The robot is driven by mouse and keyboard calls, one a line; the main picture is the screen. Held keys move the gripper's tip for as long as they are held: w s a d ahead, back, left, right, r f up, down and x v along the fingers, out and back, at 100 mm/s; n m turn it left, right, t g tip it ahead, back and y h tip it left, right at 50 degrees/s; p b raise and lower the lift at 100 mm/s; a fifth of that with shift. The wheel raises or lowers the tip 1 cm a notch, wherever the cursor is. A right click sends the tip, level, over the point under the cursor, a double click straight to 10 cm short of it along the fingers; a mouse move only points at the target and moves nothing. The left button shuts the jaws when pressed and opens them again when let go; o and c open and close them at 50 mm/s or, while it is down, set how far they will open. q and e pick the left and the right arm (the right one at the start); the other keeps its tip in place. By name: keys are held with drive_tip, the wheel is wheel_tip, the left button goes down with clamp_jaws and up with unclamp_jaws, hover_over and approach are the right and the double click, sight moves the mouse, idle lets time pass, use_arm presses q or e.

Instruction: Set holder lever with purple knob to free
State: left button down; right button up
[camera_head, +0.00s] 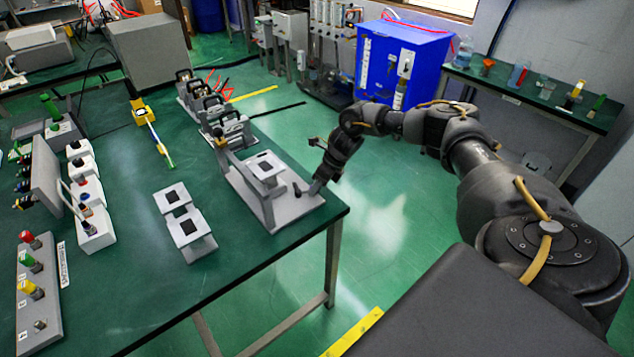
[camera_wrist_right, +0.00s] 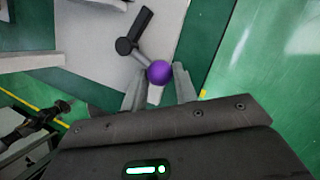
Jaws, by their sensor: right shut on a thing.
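The purple knob (camera_wrist_right: 159,72) sits between the two fingertips of my right gripper (camera_wrist_right: 158,86) in the right wrist view, and the gripper is shut on it. A thin grey rod joins the knob to a dark lever pivot (camera_wrist_right: 125,46) on the light grey holder base (camera_wrist_right: 90,25). In the head view the holder (camera_head: 284,213) stands at the right edge of the green table, with my right gripper (camera_head: 308,188) reaching its right side from above. The knob cannot be made out in the head view. My left gripper is not in view.
Two small grey stands (camera_head: 190,238) are left of the holder. Several grey clamp fixtures (camera_head: 215,112) line the table's far right. A panel with coloured knobs (camera_head: 38,295) lies at the left. The middle of the table (camera_head: 130,200) is mostly clear.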

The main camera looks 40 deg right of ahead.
drive_tip(key=o, duration=1)
drive_tip(key=shift+c, duration=0.2)
drive_tip(key=b+v, duration=0.1)
drive_tip(key=v, duration=1)
drive_tip(key=shift+b, duration=0.4)
drive_tip(key=shift+c, duration=0.3)
